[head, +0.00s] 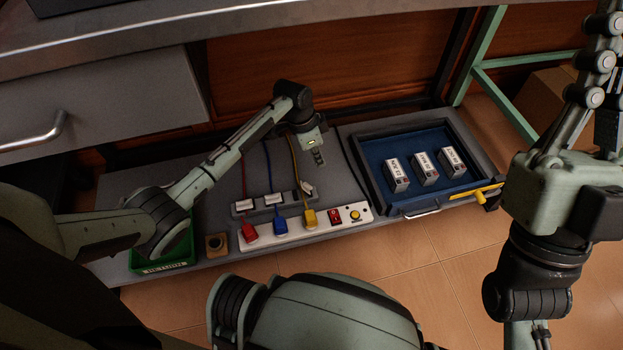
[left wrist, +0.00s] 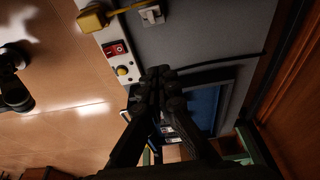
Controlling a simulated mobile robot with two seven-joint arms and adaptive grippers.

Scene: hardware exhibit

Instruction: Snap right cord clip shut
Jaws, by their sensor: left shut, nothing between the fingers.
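The right cord clip (head: 307,188) is a small white piece on a grey block, beside the yellow cord (head: 295,160). Its white part looks tilted up, unlike the flatter left clip (head: 243,206) and middle clip (head: 272,199). It also shows at the top of the left wrist view (left wrist: 152,15). My left gripper (head: 319,158) is shut and empty, above the board just behind the right clip and apart from it. Its closed fingertips show in the left wrist view (left wrist: 161,78). My right gripper (head: 600,75) is partly in view at the upper right, away from the clips; its fingertips are not clear.
A power strip (head: 292,236) with red, blue and yellow plugs, a red switch and a yellow button lies in front of the clips. A blue tray (head: 440,190) with three labelled boxes is at right. A green bin (head: 160,267) is at left, under my left arm.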

